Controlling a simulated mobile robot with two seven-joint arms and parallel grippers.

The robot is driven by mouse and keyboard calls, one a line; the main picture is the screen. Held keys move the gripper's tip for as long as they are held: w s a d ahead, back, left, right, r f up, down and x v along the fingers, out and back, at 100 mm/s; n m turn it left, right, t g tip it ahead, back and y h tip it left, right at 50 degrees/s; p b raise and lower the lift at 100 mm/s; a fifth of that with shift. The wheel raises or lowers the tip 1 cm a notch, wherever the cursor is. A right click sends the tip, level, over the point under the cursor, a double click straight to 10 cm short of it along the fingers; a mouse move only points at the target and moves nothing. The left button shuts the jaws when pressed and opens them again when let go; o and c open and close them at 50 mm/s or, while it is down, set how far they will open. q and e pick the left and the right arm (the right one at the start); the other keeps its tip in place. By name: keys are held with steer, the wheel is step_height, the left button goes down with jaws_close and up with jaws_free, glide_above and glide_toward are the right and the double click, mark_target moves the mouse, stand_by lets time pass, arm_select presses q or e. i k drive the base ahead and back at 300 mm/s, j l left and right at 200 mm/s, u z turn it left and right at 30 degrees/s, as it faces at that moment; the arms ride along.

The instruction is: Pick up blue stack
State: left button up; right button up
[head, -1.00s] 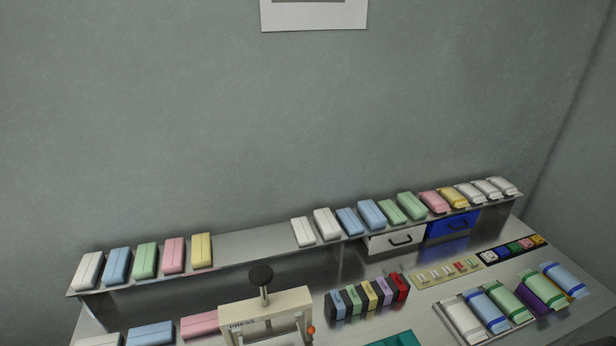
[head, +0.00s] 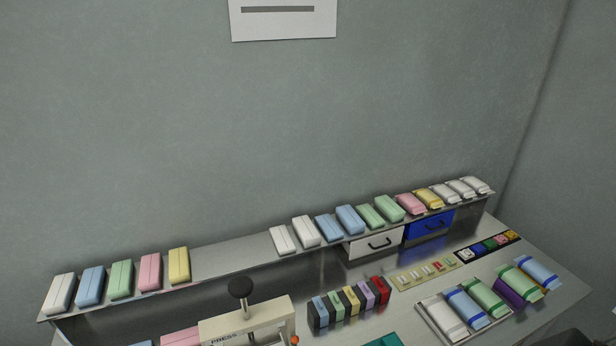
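Several blue stacks are in the head view. One blue stack (head: 91,287) lies on the left part of the shelf, between a white and a green one. Two more blue stacks, one (head: 328,228) beside the other (head: 350,219), lie further right on the shelf between white and green ones. A blue banded pack (head: 465,308) lies in the tray at the lower right, and another (head: 537,272) lies beyond it on the bench. I cannot tell which one the task means. Neither of my grippers is in view.
A press with a black knob (head: 240,287) stands at the front centre. Colored boxes (head: 348,303) stand right of it. A white drawer (head: 375,245) and a blue drawer (head: 430,227) sit under the shelf (head: 230,258), whose centre-left stretch is bare.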

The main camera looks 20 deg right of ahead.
mark_target(349, 219)
steer(key=i+l+u, duration=0.15)
steer(key=l, duration=0.3)
steer(key=i+l+u, duration=0.15)
steer(key=i+l, duration=0.15)
steer(key=l, duration=0.2)
steer(key=i+l+u, duration=0.15)
steer(key=l, duration=0.4)
steer(key=i+l+u, duration=0.15)
steer(key=l, duration=0.4)
steer(key=i+l+u, duration=0.15)
steer(key=l, duration=0.4)
steer(key=i+l+u, duration=0.15)
steer(key=l, duration=0.4)
steer(key=l+u, duration=0.15)
steer(key=l, duration=0.45)
steer(key=i, duration=0.05)
